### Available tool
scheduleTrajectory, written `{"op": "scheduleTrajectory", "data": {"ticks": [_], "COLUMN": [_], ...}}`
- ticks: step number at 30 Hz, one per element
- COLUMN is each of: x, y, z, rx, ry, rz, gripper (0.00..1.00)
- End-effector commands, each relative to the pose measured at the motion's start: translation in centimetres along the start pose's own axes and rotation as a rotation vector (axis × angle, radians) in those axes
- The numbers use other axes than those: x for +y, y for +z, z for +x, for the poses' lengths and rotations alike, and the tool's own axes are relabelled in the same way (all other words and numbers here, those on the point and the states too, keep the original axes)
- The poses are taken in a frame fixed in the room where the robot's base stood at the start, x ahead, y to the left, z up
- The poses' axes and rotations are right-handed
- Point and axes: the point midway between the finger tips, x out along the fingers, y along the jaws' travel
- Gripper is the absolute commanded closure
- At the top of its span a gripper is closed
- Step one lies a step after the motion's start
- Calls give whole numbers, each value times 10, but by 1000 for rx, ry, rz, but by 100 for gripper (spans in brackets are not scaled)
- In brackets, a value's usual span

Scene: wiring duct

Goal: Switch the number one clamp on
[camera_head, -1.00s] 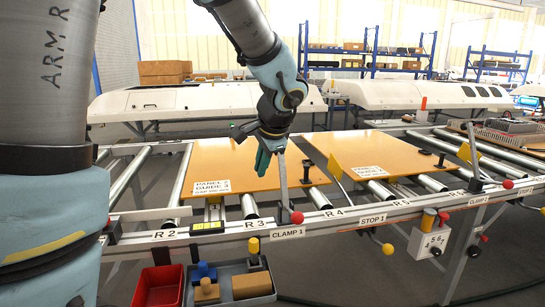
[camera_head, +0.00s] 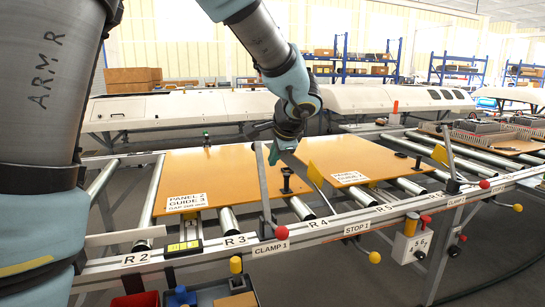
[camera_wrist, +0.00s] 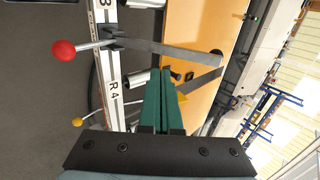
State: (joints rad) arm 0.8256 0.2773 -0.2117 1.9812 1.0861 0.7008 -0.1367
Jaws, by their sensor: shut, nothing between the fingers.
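The number one clamp has a red ball knob (camera_head: 281,232) at the front rail, above the "CLAMP 1" label (camera_head: 270,248). Its long grey bar (camera_head: 263,180) stands up from the rail. In the wrist view, the red knob (camera_wrist: 64,50) is at upper left and the grey bar (camera_wrist: 165,50) runs right from it. My gripper (camera_head: 276,156) is over the panel area, just right of the bar's upper part in the head view. In the wrist view, its green fingers (camera_wrist: 159,84) are together, empty, beside the bar. Contact with the bar cannot be told.
An orange panel (camera_head: 225,175) labelled "PANEL 2 GUIDE 3" lies on the rollers; another panel (camera_head: 350,155) lies right of it. A yellow plate (camera_head: 315,174) and the "STOP 1" label (camera_head: 357,227) are to the right. Another red-knobbed clamp (camera_head: 483,184) stands farther right.

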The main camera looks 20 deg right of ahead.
Motion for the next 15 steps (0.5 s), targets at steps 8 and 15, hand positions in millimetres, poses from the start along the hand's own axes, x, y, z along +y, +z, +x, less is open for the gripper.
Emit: {"op": "scheduleTrajectory", "data": {"ticks": [8,15], "x": [0,-11], "y": [1,0], "z": [59,94], "rx": [-3,-1], "ry": [3,2], "rz": [1,-1], "gripper": [100,100]}}
